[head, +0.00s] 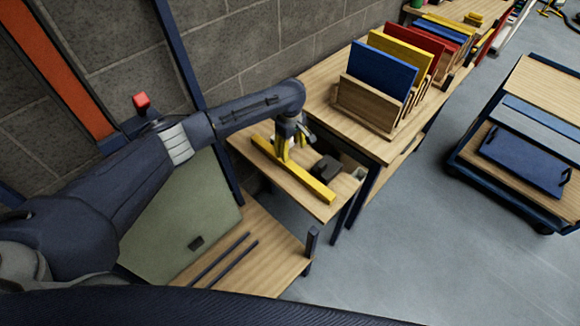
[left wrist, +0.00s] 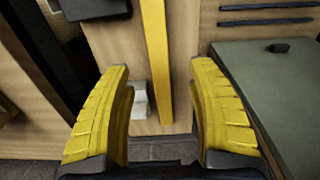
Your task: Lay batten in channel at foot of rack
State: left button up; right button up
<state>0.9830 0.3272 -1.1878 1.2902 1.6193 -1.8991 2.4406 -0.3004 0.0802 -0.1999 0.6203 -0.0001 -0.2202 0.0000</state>
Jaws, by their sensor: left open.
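The yellow batten (head: 316,184) lies on a small wooden table below the wall; in the left wrist view the batten (left wrist: 155,50) runs lengthwise between my fingers. My left gripper (head: 284,152) is over the batten's far half, pointing down. Its yellow fingers (left wrist: 161,68) are open, one on each side of the batten, with gaps to both. I cannot tell how high above it they are. Two dark parallel strips (head: 228,262), apparently the channel, lie on a wooden board before a leaning green panel (head: 185,215). They also show in the left wrist view (left wrist: 266,14). My right gripper is not visible.
A dark block (head: 327,168) lies on the small table beside the batten. A wooden holder (head: 366,107) with coloured panels stands on the bench to the right. A cart (head: 525,160) stands farther right, with clear floor before it. A short post (head: 312,240) rises at the board's corner.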

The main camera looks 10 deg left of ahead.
pick_arm(q)
jog(key=s+d+r+h, duration=0.1)
jog(key=s+d+r, duration=0.15)
jog(key=d, duration=0.45)
jog(key=t+y, duration=0.1)
jog(key=y, duration=0.1)
send_near(290, 164)
jog(key=f, duration=1)
jog(key=shift+w+a+f, duration=0.2)
jog(key=shift+w+a, duration=0.1)
jog(key=shift+w, duration=0.1)
grip_shut()
dwell(0.4)
